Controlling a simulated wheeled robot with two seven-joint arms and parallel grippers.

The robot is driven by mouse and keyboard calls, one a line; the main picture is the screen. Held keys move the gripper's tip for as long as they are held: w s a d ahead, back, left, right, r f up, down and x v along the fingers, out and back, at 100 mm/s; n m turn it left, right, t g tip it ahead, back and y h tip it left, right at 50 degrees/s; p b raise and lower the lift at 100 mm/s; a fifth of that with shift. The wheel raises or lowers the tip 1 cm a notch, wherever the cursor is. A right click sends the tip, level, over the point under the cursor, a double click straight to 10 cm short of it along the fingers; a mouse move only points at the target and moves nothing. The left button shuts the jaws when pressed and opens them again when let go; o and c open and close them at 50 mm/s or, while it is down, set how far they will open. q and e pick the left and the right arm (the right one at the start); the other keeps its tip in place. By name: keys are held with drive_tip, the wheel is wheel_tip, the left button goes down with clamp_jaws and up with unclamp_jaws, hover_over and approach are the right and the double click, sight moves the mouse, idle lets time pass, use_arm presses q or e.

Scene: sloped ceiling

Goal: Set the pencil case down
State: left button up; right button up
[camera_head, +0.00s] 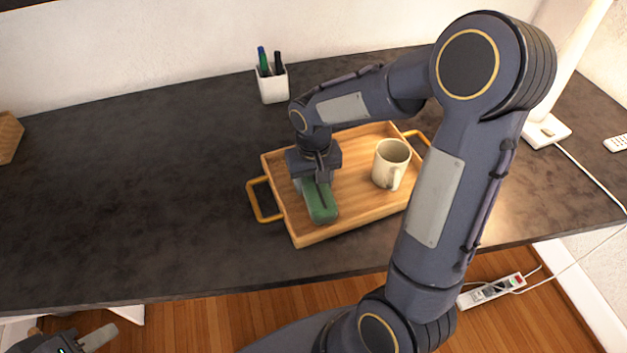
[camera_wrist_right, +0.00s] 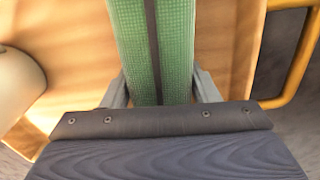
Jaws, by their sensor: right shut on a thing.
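The green pencil case (camera_head: 320,204) is over the left part of the wooden tray (camera_head: 364,214). It has a dark stripe along its length. My right gripper (camera_head: 318,178) points down and is shut on the case. In the right wrist view the case (camera_wrist_right: 128,40) runs between the two fingers of the right gripper (camera_wrist_right: 160,92). I cannot tell whether the case touches the tray floor. My left gripper (camera_head: 92,340) shows only in part at the bottom left corner, away from the table; its jaws are not clear.
A cream mug (camera_head: 390,164) stands on the tray, right of the case. A white pen cup (camera_head: 272,86) stands behind the tray. A lamp base (camera_head: 546,131) and a remote (camera_head: 616,143) are at the right.

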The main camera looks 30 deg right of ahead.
drive_tip(key=o, duration=1.1)
drive_tip(key=shift+f, duration=0.1)
drive_tip(key=shift+c, duration=0.2)
